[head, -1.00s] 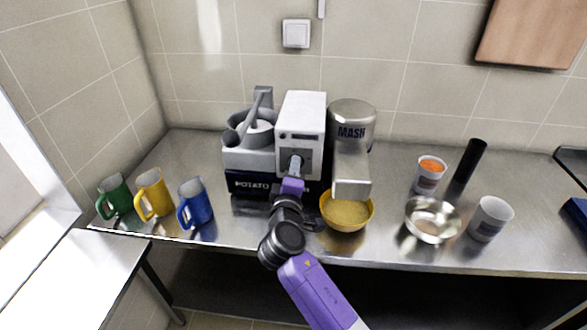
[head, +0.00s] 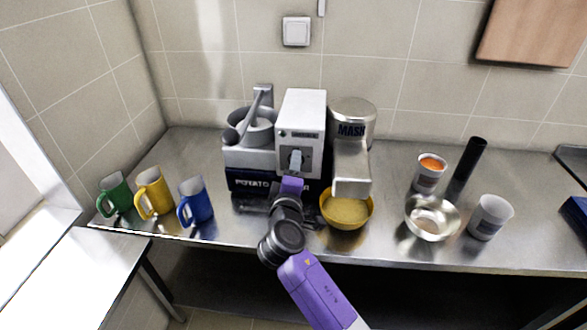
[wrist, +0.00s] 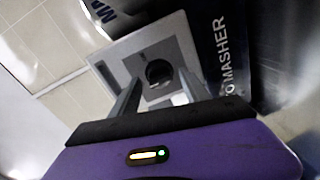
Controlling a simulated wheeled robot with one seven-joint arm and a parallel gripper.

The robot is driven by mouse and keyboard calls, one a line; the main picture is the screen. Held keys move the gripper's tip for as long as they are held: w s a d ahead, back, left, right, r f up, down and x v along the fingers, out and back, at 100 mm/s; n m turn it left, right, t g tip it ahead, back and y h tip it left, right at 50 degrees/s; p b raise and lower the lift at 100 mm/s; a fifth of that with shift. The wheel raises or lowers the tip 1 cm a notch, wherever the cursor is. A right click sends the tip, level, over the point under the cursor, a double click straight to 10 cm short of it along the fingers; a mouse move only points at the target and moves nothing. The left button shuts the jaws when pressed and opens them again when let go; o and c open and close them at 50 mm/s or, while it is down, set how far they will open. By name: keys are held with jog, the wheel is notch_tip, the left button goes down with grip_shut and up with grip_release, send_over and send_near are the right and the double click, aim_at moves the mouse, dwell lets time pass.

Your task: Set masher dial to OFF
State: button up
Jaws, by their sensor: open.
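The potato masher (head: 262,183) stands on the steel counter, with a white box (head: 303,107) on its front and a steel cylinder marked MASH. The dial is a dark round knob (wrist: 158,72) on the box's pale front plate (wrist: 185,48), seen in the wrist view. My gripper (head: 295,163) is in front of that plate in the head view and partly covers the dial. In the wrist view its two fingers (wrist: 161,92) are spread, one on each side below the knob, with nothing held. I cannot tell whether they touch it or which setting it points to.
A yellow bowl (head: 347,211) of mash sits under the spout, right of my arm. Green (head: 115,195), yellow (head: 153,193) and blue mugs (head: 195,201) stand at left. A steel bowl (head: 432,219), white cups (head: 490,217) and a black cylinder (head: 469,159) stand at right.

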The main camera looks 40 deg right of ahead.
jog(key=b+v, duration=0.1)
jog(key=v, duration=0.6)
jog(key=shift+s+a, duration=0.2)
jog(key=shift+a, duration=0.05)
